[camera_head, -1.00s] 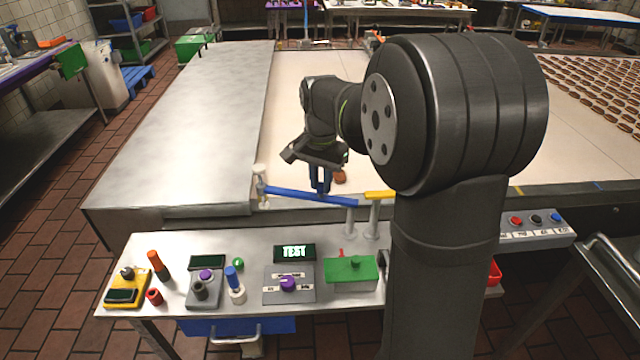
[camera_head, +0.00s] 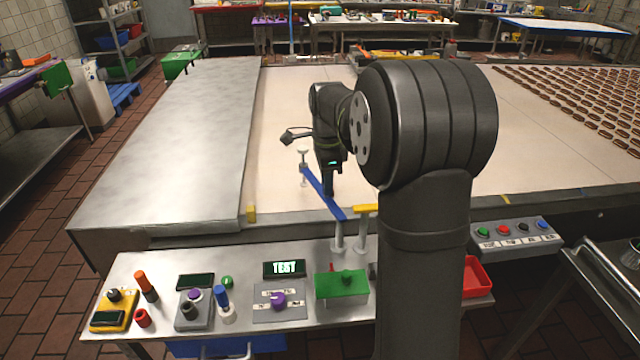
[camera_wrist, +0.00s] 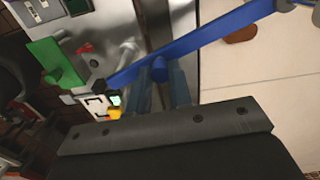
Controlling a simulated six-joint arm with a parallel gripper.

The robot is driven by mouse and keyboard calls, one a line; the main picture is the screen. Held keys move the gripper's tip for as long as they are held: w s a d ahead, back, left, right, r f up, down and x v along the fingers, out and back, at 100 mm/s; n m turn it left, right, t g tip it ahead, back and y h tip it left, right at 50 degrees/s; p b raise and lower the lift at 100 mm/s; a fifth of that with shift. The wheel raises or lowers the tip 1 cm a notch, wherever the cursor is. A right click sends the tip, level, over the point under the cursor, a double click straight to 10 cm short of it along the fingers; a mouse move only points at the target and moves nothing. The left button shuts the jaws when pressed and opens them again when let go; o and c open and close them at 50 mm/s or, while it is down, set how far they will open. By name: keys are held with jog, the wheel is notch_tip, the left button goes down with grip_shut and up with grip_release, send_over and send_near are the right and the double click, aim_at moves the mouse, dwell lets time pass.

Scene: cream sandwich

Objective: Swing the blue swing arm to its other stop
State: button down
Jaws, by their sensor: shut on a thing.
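The blue swing arm (camera_head: 320,189) is a long flat bar on a post at the belt's front edge. It points away and left over the belt, with a pale round-topped fitting (camera_head: 304,150) at its far end. In the wrist view the bar (camera_wrist: 215,37) crosses the top, with a round blue peg (camera_wrist: 159,68) on it. My gripper (camera_head: 328,190) is at the bar in the head view, its fingertips hard to make out. In the wrist view my gripper (camera_wrist: 166,80) is shut on the peg, one finger each side.
A yellow bar (camera_head: 365,208) on a post stands right of the pivot. A small yellow block (camera_head: 250,213) sits at the belt's front left. A brown item (camera_wrist: 240,33) lies on the belt. Control boxes crowd the front shelf. The belt left of the bar (camera_head: 275,150) is clear.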

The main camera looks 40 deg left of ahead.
jog(key=shift+w+d+m, duration=0.35)
jog(key=shift+w+m, duration=0.2)
jog(key=shift+m, duration=0.4)
jog(key=shift+w+d+m, duration=0.35)
jog(key=shift+w+m, duration=0.15)
jog(key=shift+m, duration=0.45)
jog(key=c, duration=1.3)
grip_release()
jog(key=shift+r, duration=0.15)
notch_tip(320, 180, up, 17)
